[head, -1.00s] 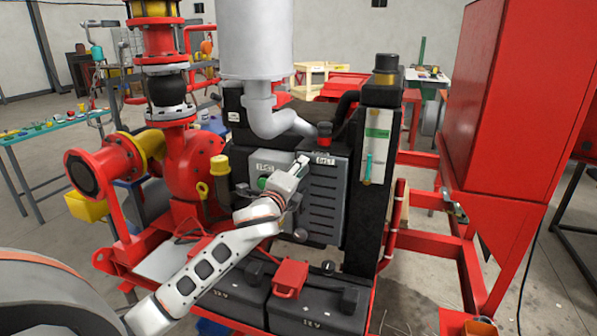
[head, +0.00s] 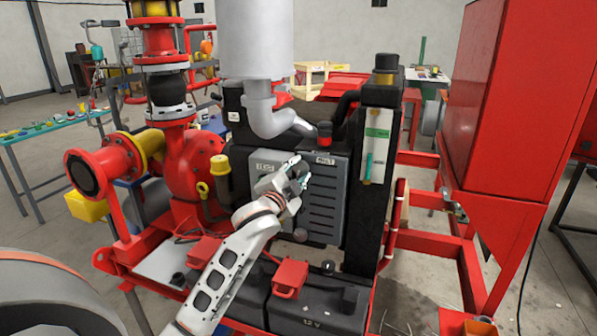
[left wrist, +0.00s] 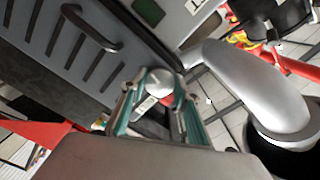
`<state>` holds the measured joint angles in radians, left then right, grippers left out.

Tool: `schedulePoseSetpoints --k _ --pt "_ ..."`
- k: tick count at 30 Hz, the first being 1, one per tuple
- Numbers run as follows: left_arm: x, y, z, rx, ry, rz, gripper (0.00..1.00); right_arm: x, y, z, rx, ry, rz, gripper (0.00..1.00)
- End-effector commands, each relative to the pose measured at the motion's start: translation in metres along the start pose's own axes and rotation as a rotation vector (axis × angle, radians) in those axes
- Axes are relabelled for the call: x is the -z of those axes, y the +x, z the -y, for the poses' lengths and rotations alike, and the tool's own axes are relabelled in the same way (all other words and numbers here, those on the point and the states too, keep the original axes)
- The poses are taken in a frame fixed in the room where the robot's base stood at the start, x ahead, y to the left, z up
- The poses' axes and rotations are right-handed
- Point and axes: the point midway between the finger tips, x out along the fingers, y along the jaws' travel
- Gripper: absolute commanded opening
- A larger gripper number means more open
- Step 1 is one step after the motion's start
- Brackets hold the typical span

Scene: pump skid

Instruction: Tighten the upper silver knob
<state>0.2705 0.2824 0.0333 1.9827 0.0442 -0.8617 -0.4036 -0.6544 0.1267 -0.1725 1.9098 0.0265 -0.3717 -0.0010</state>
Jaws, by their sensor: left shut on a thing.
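My left gripper (head: 302,172) is at the upper part of the grey slotted cover (head: 322,205) on the engine. In the left wrist view the upper silver knob (left wrist: 160,82) sits between the two teal-edged fingertips of the left gripper (left wrist: 158,92), which is shut on it. The knob looks round and smooth. In the head view the gripper hides this knob. A lower silver knob (head: 300,234) shows near the bottom of the cover, clear of the gripper. My right gripper is in neither view.
A black handle (left wrist: 92,28) stands out from the cover. A thick silver pipe (head: 268,115) bends down close above the gripper. Black batteries (head: 312,315) with red terminal covers lie below my forearm. A red cabinet (head: 520,90) stands at right.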

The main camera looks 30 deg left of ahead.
Motion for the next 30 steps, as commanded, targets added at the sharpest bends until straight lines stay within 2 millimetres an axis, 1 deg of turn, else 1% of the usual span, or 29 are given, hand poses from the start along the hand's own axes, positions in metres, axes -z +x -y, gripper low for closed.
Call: schedulePoseSetpoints --k 3,9,23,24,26,30 --pt "0.0006 0.0 -0.0012 -0.002 -0.052 0.0 0.09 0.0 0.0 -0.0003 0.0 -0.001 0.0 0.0" --pt "0.0002 0.0 -0.0007 -0.001 -0.098 0.0 0.09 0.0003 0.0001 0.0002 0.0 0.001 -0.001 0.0" --pt "0.0003 0.0001 -0.0005 -0.001 -0.111 0.0 0.09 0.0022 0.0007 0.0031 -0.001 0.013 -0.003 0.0" --pt "0.0003 0.0001 -0.0005 -0.001 -0.111 0.0 0.33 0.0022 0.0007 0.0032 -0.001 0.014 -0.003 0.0" --pt "0.0003 0.0001 -0.0004 -0.001 -0.111 0.0 0.47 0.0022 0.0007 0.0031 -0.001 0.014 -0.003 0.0" --pt "0.0003 0.0001 -0.0003 -0.001 -0.11 0.0 0.47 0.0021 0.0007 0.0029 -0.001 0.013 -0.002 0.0"
